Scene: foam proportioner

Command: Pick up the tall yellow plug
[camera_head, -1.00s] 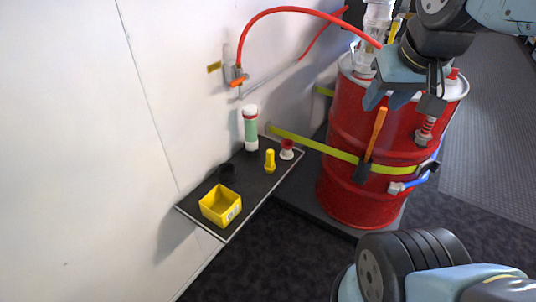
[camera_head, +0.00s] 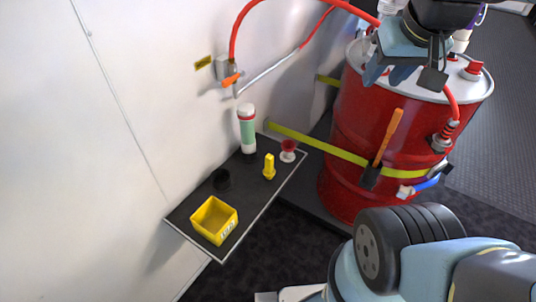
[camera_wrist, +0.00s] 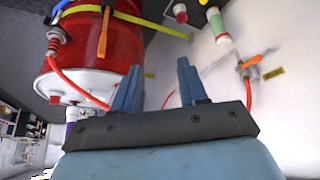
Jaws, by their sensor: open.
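The tall yellow plug (camera_head: 269,167) stands upright on the dark wall shelf (camera_head: 247,208), between the green-and-white cylinder and the small red-and-white piece. My gripper (camera_head: 388,75) is at the upper right in the head view, in front of the red drum's top, well above and to the right of the plug. In the wrist view my gripper (camera_wrist: 157,85) has its two blue fingers apart with nothing between them. The plug cannot be made out clearly in the wrist view.
A red hose (camera_head: 240,27) arches above.

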